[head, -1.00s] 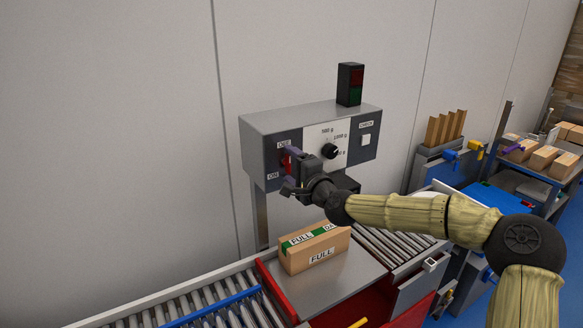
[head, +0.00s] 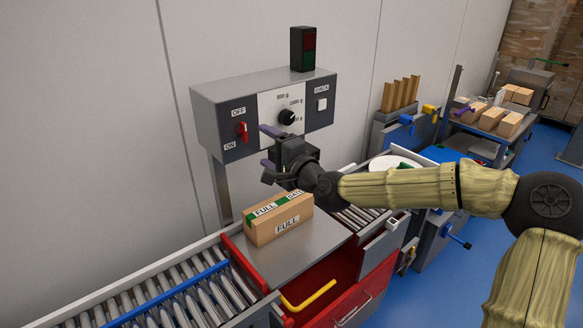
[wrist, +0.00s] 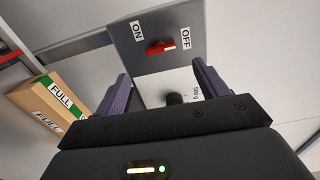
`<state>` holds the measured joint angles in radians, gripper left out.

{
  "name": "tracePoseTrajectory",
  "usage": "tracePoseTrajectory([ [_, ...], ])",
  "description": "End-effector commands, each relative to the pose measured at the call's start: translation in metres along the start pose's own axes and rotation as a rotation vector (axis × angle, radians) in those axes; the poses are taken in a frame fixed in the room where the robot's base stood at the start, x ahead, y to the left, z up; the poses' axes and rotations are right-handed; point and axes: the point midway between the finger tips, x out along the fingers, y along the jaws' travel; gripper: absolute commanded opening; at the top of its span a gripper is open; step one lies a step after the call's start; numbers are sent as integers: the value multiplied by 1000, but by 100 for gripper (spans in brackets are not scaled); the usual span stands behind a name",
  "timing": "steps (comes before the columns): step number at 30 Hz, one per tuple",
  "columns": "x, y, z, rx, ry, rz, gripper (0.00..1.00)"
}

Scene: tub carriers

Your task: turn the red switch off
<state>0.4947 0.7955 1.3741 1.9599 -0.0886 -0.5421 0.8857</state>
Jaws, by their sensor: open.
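The red switch (head: 242,131) is on the dark left part of the grey control box (head: 205,112), between the OFF label (head: 238,112) above and the ON label (head: 229,146) below. In the wrist view the red switch (wrist: 160,47) lies between the two labels, and its lever appears to point toward OFF; its exact position is small to read. My gripper (head: 268,150) is open and empty, to the right of the switch and apart from it. In the wrist view its purple fingers (wrist: 160,76) stand wide apart, with the switch beyond them.
A black dial (head: 287,117) and a white check button (head: 321,104) are on the same box. A dark signal lamp (head: 303,49) stands on top. A cardboard box (head: 278,220) marked FULL sits on the plate below my gripper. Roller conveyors (head: 150,300) run to both sides.

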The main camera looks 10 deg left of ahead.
Motion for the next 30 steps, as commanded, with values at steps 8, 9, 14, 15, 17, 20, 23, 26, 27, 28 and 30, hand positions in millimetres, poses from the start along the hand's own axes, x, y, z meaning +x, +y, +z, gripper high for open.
tracePoseTrajectory([
  [8,-40,1,-2,-1,2,1,73],
  [9,-46,1,-2,-1,2,0,73],
  [14,-66,1,-2,1,2,1,73],
  [15,-70,1,-2,1,2,0,73],
  [17,-76,1,-2,1,2,1,73],
  [20,-81,0,-1,1,1,0,73],
  [23,-83,0,-1,1,1,1,73],
  [26,-83,0,0,0,0,1,73],
  [27,-82,0,0,0,0,1,73],
  [28,-82,0,0,0,0,1,73],
  [30,-82,0,0,0,0,1,73],
])
